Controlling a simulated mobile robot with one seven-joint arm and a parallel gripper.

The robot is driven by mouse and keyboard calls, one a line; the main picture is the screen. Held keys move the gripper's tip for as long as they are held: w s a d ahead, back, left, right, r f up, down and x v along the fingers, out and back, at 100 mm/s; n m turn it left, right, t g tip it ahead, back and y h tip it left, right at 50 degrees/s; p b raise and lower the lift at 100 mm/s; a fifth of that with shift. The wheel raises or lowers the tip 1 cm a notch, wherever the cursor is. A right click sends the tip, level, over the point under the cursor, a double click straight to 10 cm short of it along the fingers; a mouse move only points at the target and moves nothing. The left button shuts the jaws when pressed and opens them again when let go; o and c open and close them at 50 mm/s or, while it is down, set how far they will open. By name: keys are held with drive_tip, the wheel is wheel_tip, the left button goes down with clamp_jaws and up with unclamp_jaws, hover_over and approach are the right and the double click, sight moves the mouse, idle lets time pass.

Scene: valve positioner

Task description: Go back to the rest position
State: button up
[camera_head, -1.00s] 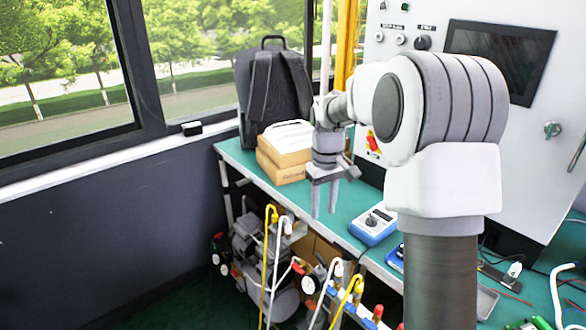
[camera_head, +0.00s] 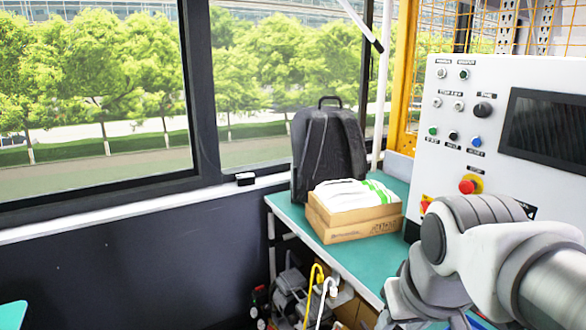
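My arm shows at the lower right, folded low in front of the bench and the control cabinet. Its end runs out of the bottom of the picture, so my gripper cannot be seen. No valve positioner can be made out. The arm hides the right part of the green bench top (camera_head: 345,255) and the lower part of the white control cabinet (camera_head: 445,140).
A cardboard box (camera_head: 350,228) with a white packet (camera_head: 350,194) on it lies on the bench, with a black backpack (camera_head: 328,150) behind. The cabinet carries a red button (camera_head: 467,186) and a dark screen (camera_head: 548,130). A dark wall (camera_head: 130,260) stands at left.

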drive_tip(key=w+p+v, duration=0.1)
drive_tip(key=p+v, duration=1.1)
drive_tip(key=shift+r+t+p, duration=0.25)
drive_tip(key=shift+t+p, duration=0.1)
drive_tip(key=shift+t, duration=0.05)
drive_tip(key=shift+w+a, duration=0.1)
idle(1.1)
wheel_tip(320, 180, down, 29)
drive_tip(key=b, duration=2.9)
